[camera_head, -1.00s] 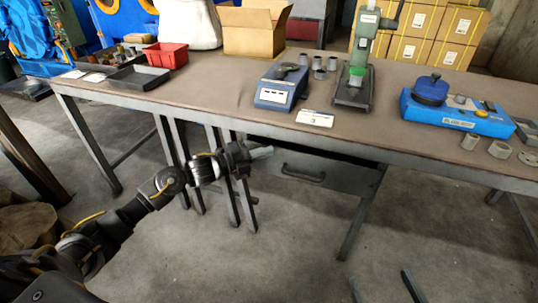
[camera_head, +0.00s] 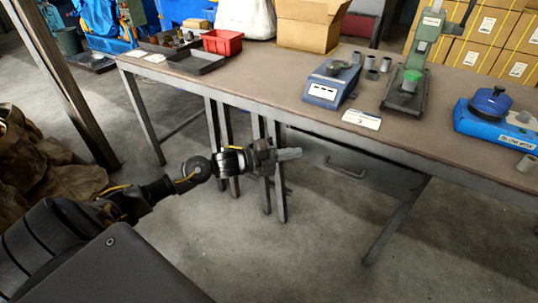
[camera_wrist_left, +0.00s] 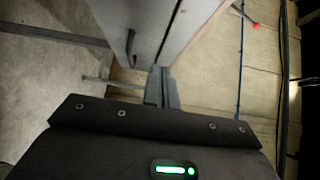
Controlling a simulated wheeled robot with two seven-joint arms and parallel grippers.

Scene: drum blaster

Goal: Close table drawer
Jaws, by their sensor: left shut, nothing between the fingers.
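The table drawer (camera_head: 385,180) hangs under the front edge of the work table (camera_head: 250,88). It has a grey front with a dark bar handle (camera_head: 346,171). A dark gap shows above the front; how far the drawer stands out is hard to tell. My left gripper (camera_head: 289,154) is shut and empty, left of the handle near the drawer's left end. I cannot tell whether it touches the drawer. In the left wrist view the shut fingers (camera_wrist_left: 162,88) point toward a grey panel (camera_wrist_left: 170,20) that looks like the drawer. My right gripper is out of view.
Table legs (camera_head: 272,190) stand behind my left gripper. On the table are a red bin (camera_head: 222,42), a cardboard box (camera_head: 308,25), a blue scale (camera_head: 330,85), a green press (camera_head: 425,50) and a blue device (camera_head: 495,120). The floor in front is clear.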

